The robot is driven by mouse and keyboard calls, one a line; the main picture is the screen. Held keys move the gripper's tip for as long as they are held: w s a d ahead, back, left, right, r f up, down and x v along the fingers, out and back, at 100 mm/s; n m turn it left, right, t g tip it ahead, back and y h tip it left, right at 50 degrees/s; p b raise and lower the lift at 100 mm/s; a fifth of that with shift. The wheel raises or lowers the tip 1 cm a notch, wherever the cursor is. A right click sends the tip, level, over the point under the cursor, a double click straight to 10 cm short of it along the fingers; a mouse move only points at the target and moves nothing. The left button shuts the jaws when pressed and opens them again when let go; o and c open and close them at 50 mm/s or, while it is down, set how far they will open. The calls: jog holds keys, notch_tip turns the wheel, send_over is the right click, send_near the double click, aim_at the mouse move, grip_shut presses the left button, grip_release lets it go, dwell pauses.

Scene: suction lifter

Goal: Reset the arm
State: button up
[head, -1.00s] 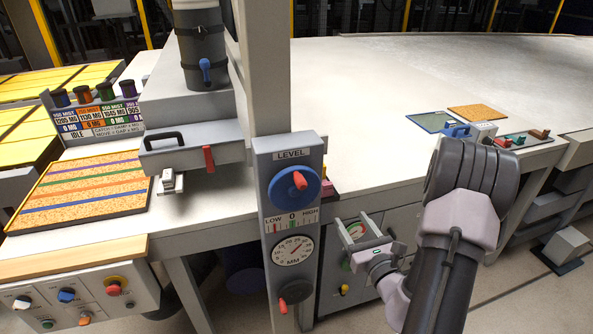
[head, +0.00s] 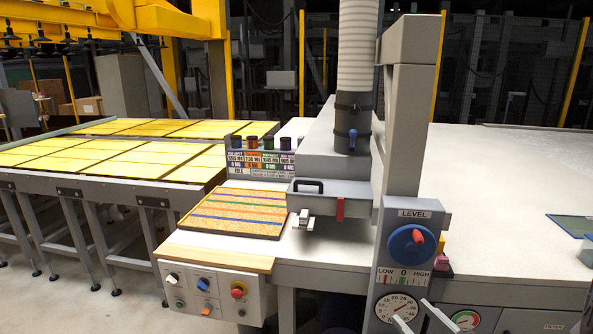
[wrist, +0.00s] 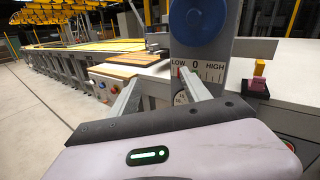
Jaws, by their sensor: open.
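My gripper (head: 420,316) shows only by its two fingertips at the bottom edge of the head view, in front of the grey level column. In the wrist view its two fingers (wrist: 162,90) stand apart with nothing between them. The blue level dial (head: 413,247) with a red knob is on the column above the fingertips. It also shows at the top of the wrist view (wrist: 200,18). The round gauge (head: 398,308) sits below the dial, partly covered by a finger. The rest of my arm is out of the head view.
A striped cork board (head: 236,212) lies on the bench left of the column. A control box (head: 208,293) with coloured knobs hangs at the front edge. Yellow panels (head: 150,156) lie on racks behind. The white bench top (head: 500,180) at right is largely clear.

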jog(key=s+a+r+n+g+y, duration=0.2)
jog(key=s+a+n+g+y, duration=0.15)
jog(key=a+n, duration=0.4)
jog(key=s+a+r+n+g+y, duration=0.25)
jog(key=a+n+g, duration=0.2)
jog(key=a, duration=0.55)
jog(key=s+a+f+n+g+h, duration=0.1)
jog(key=s+a+n+g+h, duration=0.1)
jog(key=s+a+n+g, duration=0.3)
jog(key=s+a+f+n+g+h, duration=0.1)
jog(key=s+f+n+g+h, duration=0.15)
jog(key=s, duration=0.45)
jog(key=s+d+r+n+t+h, duration=0.2)
jog(key=d+r+n+t+h, duration=0.2)
jog(key=d+n+h, duration=0.1)
jog(key=shift+d+n+b, duration=0.35)
jog(key=shift+d+n, duration=0.25)
jog(key=shift+n, duration=0.05)
